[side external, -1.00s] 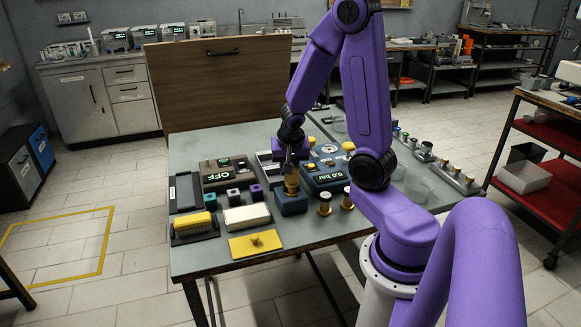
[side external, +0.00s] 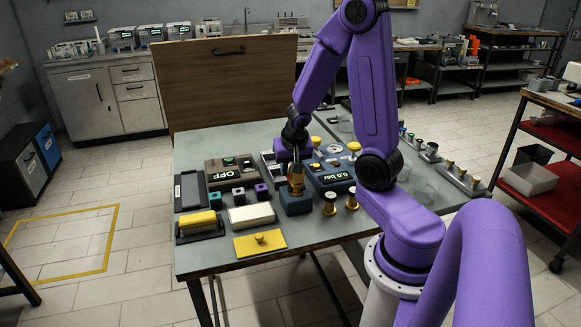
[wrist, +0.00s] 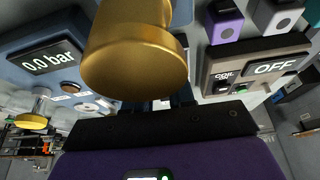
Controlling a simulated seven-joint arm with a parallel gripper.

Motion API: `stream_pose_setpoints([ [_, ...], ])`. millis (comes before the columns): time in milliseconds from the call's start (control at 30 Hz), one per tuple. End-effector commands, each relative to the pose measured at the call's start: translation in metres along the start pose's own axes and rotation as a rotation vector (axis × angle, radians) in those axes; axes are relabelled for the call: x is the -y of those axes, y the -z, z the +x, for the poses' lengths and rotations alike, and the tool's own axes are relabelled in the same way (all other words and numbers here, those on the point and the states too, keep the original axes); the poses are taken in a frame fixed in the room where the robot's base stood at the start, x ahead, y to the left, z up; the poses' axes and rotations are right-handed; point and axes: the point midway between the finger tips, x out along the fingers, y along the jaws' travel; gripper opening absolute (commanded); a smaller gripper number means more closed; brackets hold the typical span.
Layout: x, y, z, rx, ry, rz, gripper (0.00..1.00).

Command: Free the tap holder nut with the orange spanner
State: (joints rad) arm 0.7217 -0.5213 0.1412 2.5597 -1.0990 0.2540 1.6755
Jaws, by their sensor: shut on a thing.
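My gripper (side external: 296,163) points down and is shut on a brass-coloured piece (side external: 296,180) at the top of a dark blue block (side external: 295,204). The piece is upright; I cannot tell whether it is still seated in the block. In the wrist view its wide round brass end (wrist: 135,65) fills the upper middle and hides what lies behind it. I cannot make out an orange spanner on the table, nor tell which part is the tap holder nut.
A blue unit reading 0.0 bar (side external: 331,177) stands right of the block, and a unit reading OFF (side external: 231,173) stands left. Two brass pieces (side external: 330,203) (side external: 352,199) stand close on the right. A brush (side external: 200,226), white block (side external: 251,215) and yellow plate (side external: 260,243) lie front left.

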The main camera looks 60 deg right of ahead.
Motion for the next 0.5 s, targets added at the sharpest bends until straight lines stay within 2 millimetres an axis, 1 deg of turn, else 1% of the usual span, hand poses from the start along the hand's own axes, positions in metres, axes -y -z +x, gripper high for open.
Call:
stream_pose_setpoints([
  [300,0.0083,-0.0005,-0.0003,-0.001,0.044,-0.109,0.00],
  [500,0.0089,-0.0005,-0.0003,-0.001,0.047,-0.117,0.00],
])
